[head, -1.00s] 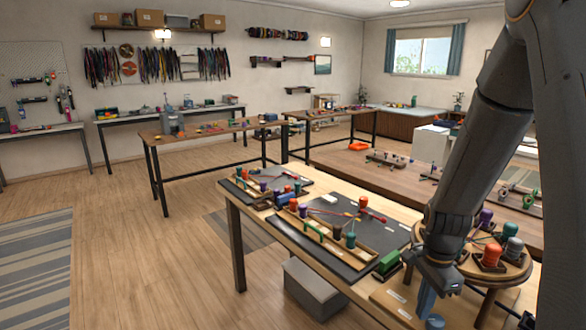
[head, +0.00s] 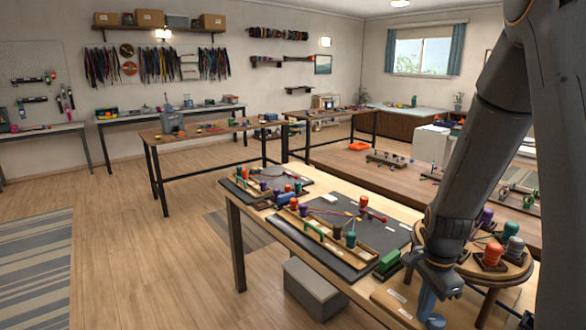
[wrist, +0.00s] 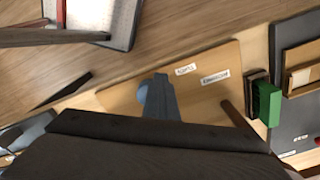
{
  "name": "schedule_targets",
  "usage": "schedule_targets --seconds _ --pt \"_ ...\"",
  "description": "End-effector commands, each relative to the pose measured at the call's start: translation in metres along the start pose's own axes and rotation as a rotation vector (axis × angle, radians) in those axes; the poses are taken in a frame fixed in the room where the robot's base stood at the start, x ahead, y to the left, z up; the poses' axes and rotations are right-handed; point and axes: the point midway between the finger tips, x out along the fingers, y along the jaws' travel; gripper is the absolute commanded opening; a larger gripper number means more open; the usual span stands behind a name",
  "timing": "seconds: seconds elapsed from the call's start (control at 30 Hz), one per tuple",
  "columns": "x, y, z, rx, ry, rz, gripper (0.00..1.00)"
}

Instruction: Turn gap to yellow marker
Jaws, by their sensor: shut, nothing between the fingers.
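A round wooden disc (head: 519,268) on a stand is at the right of the head view, partly hidden behind my arm. I cannot make out the gap or a yellow marker. My gripper (head: 441,284) is shut and empty, low to the left of the disc. A blue upright piece (head: 427,303) is just below it; whether they touch is unclear. A blue piece (wrist: 160,98) also shows in the wrist view, over a wooden board (wrist: 120,98) with two white labels.
A green block (head: 388,262) lies left of my gripper and also shows in the wrist view (wrist: 267,103). A dark mat (head: 375,235) with a wooden bobbin tray (head: 325,240) fills the table further left. A grey box (head: 312,287) is on the floor.

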Motion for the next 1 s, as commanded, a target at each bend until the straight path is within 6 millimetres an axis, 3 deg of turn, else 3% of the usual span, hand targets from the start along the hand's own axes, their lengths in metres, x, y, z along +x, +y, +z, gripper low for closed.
schedule_targets --seconds 1.0 --pt "-0.001 0.021 0.002 0.0 0.0 0.002 0.0"
